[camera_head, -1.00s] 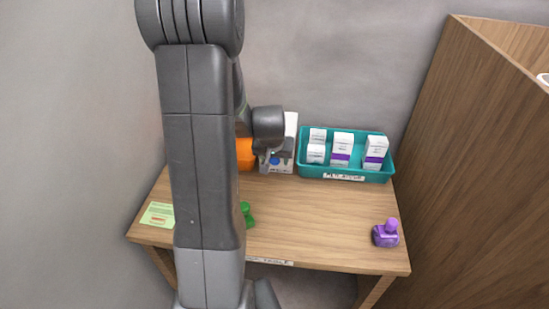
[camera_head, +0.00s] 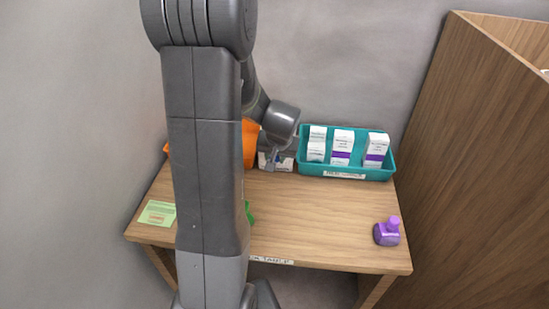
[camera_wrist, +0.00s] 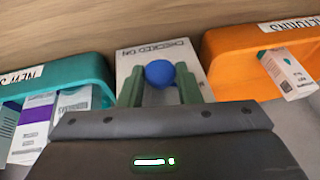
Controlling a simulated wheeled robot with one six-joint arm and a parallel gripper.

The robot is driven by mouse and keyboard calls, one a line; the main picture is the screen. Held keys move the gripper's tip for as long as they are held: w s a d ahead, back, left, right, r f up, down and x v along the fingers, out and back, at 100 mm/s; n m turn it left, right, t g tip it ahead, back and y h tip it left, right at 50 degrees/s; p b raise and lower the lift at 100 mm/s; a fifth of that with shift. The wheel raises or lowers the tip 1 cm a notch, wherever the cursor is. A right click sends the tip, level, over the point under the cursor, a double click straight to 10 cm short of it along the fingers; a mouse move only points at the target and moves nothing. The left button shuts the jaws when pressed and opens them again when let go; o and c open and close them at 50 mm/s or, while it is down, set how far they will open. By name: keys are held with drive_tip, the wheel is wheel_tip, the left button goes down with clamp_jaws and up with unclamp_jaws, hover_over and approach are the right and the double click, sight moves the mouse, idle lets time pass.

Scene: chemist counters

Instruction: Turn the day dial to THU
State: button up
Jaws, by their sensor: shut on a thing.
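The day dial is a blue round knob (camera_wrist: 160,73) on a white box (camera_wrist: 197,60) labelled "CHECKED ON", which shows upside down in the wrist view. My gripper (camera_wrist: 160,88) has a finger on each side of the knob and is shut on it. In the head view, my gripper (camera_head: 272,160) is at the front of the white box (camera_head: 285,162), at the back of the table, and my wrist covers the upper part of the box. The day marks and the dial's setting cannot be read.
A teal tray (camera_head: 345,175) with several white boxes stands right of the dial box. An orange bin (camera_head: 249,140) stands to its left.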

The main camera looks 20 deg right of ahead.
drive_tip(key=shift+s+d+f+m+t+y+b, duration=0.15)
drive_tip(key=shift+t+y+b, duration=0.25)
drive_tip(key=shift+b, duration=0.65)
drive_tip(key=shift+w+d+f+m+t+y+b, duration=0.1)
drive_tip(key=shift+f+t+y+b, duration=0.25)
drive_tip(key=shift+b, duration=0.75)
drive_tip(key=shift+s+d+f+m+t+y+b, duration=0.2)
drive_tip(key=shift+y+b, duration=0.35)
drive_tip(key=shift+b, duration=0.5)
drive_tip(key=t+y+b, duration=0.2)
drive_tip(key=b, duration=0.3)
drive_tip(key=shift+d+r+m+y, duration=0.1)
drive_tip(key=shift+m+y, duration=0.25)
drive_tip(key=shift+y, duration=0.05)
drive_tip(key=t+y+b, duration=0.2)
drive_tip(key=b, duration=0.1)
drive_tip(key=shift+s+d+m+b, duration=0.1)
drive_tip(key=shift+s+m+b, duration=0.05)
drive_tip(key=shift+m+b, duration=0.2)
drive_tip(key=shift+f+m+t+y+b, duration=0.25)
drive_tip(key=shift+m+t+y+b, duration=0.4)
drive_tip(key=shift+t+y+b, duration=0.8)
drive_tip(key=shift+y, duration=0.25)
drive_tip(key=o, duration=0.9)
drive_tip(key=shift+o, duration=0.2)
